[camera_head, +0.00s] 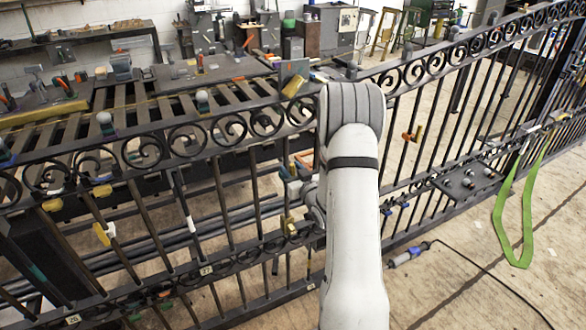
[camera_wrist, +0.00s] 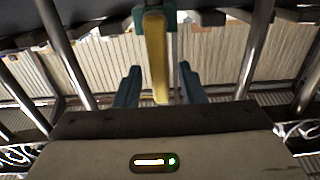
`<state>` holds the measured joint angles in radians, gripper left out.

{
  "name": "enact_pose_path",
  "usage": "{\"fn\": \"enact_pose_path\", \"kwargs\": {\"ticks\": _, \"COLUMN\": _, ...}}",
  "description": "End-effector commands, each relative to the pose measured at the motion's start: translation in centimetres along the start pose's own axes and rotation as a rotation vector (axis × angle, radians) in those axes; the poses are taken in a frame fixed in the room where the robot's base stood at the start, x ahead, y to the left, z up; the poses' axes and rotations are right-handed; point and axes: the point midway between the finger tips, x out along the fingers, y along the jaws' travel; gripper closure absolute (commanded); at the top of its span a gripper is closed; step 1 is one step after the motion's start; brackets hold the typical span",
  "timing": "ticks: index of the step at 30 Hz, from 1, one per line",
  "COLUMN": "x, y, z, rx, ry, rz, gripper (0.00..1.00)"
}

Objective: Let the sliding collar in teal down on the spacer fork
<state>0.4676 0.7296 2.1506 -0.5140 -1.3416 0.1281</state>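In the wrist view, a teal collar (camera_wrist: 171,22) sits at the top centre around an upright bar, with a long yellow tab (camera_wrist: 155,55) reaching down toward me. My gripper (camera_wrist: 159,70) is open, with one finger on each side of the tab and a visible gap to each. In the head view, a bluish fitting (camera_head: 291,172), probably the collar, is on a bar just left of my wrist. A yellow piece (camera_head: 289,226) sits lower on that bar; I cannot tell whether it is the spacer fork. My arm hides part of this area.
The black scroll gate (camera_head: 230,215) crosses the whole head view, with close upright bars. Other yellow tabs (camera_head: 104,234) and an orange clip (camera_head: 413,134) sit on it. A green strap (camera_head: 525,215) hangs at the right. A cable lies on the open floor (camera_head: 480,285).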

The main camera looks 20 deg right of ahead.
Motion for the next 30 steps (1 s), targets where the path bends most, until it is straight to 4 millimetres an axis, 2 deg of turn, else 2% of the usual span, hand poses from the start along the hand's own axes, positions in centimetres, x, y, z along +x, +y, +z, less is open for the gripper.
{"fn": "enact_pose_path", "kwargs": {"ticks": 8, "x": 0.16, "y": -0.05, "z": -0.01, "rx": 0.000, "ry": 0.000, "rz": -0.001, "gripper": 0.65}}
{"fn": "enact_pose_path", "kwargs": {"ticks": 21, "x": 0.15, "y": -0.10, "z": -0.02, "rx": -0.001, "ry": 0.000, "rz": -0.001, "gripper": 1.00}}
{"fn": "enact_pose_path", "kwargs": {"ticks": 30, "x": 0.16, "y": -0.13, "z": -0.03, "rx": -0.001, "ry": 0.000, "rz": -0.002, "gripper": 1.00}}
